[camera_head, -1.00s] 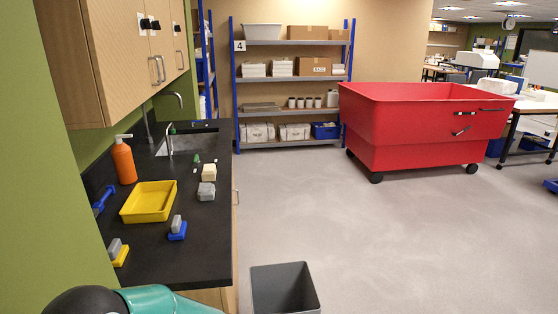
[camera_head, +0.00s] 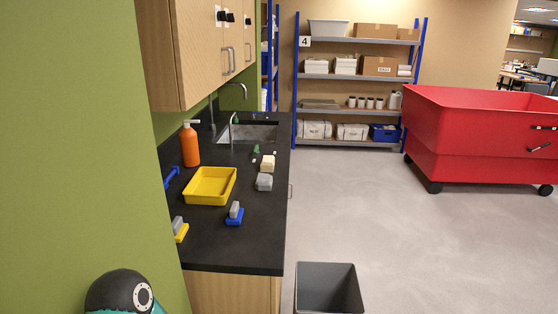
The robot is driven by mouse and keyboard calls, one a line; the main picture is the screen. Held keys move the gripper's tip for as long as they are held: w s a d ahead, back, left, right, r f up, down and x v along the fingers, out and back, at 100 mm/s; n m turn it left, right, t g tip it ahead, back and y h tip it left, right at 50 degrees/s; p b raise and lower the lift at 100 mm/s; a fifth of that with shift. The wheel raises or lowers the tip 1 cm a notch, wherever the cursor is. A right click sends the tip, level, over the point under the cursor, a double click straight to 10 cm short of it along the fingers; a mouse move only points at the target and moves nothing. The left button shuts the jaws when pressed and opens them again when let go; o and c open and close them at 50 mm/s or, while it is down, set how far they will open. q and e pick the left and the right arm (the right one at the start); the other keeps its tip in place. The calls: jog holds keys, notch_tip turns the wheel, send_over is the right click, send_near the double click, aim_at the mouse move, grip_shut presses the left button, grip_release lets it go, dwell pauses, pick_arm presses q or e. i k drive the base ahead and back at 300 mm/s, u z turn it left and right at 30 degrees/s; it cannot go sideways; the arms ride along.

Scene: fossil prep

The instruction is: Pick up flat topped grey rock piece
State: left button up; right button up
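A grey rock piece (camera_head: 265,182) with a fairly flat top sits on the black counter (camera_head: 225,249), right of the yellow tray and near the counter's right edge. A cream-coloured block (camera_head: 268,163) lies just behind it. Smaller grey pieces show on a blue base (camera_head: 235,217) and on a yellow base (camera_head: 181,233) closer to me. Part of my own arm shows at the bottom left, well short of the counter objects. Neither gripper is in view.
A yellow tray (camera_head: 210,187), an orange bottle (camera_head: 190,146) and a blue tool (camera_head: 171,178) stand on the counter. A sink (camera_head: 248,133) lies behind. A grey bin (camera_head: 328,289) stands by the counter's front corner. A red cart (camera_head: 480,140) stands right; open floor lies between.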

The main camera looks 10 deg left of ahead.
aim_at(264, 180)
jog(key=u, duration=1.2)
jog(key=i, duration=0.1)
jog(key=z, duration=2.2)
jog(key=i, duration=4.85)
jog(key=z, duration=0.45)
